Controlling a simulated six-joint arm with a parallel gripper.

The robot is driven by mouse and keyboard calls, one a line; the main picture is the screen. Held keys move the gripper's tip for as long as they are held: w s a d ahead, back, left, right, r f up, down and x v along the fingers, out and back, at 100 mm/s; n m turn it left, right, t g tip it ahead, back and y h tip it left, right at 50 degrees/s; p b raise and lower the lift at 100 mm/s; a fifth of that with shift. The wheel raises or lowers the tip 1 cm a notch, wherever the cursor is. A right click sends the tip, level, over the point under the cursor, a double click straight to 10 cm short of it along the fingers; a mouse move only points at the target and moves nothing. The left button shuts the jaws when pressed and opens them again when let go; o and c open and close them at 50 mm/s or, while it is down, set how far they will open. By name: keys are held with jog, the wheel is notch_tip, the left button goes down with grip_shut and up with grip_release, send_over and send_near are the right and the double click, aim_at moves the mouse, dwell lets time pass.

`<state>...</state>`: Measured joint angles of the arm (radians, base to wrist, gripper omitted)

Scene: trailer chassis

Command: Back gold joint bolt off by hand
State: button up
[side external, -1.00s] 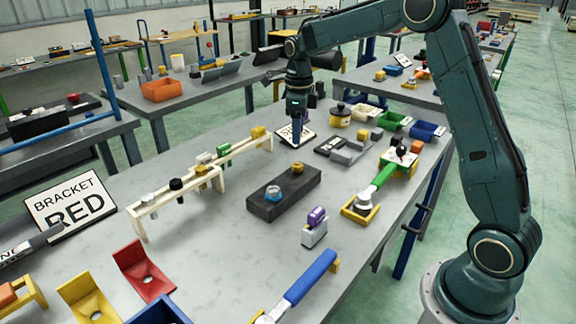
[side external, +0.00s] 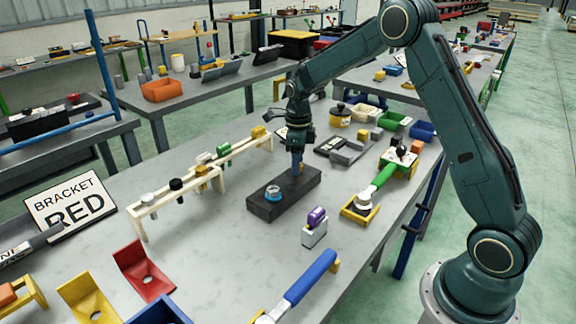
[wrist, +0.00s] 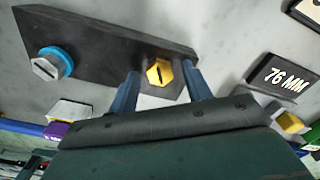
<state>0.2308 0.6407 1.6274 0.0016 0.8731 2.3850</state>
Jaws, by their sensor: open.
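The gold joint bolt (wrist: 160,71) has a slotted hex head and stands on a dark block (wrist: 105,48). My gripper (wrist: 162,85) is open, with one blue finger on each side of the gold bolt in the wrist view. I cannot tell whether the fingers touch it. In the side external view my gripper (side external: 297,170) is down at the right end of the dark block (side external: 268,210) and mostly hides the gold bolt. A second bolt, silver with a blue collar (wrist: 52,63), stands at the block's other end; it also shows in the side view (side external: 272,193).
A white and purple piece (side external: 315,227) stands right of the block. A cream rack (side external: 200,180) holding several bolts stands to the left. A green-handled tool (side external: 372,192) lies at the right. A black 76 MM plate (wrist: 278,75) is near my gripper.

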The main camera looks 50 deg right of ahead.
jog(key=c, duration=1)
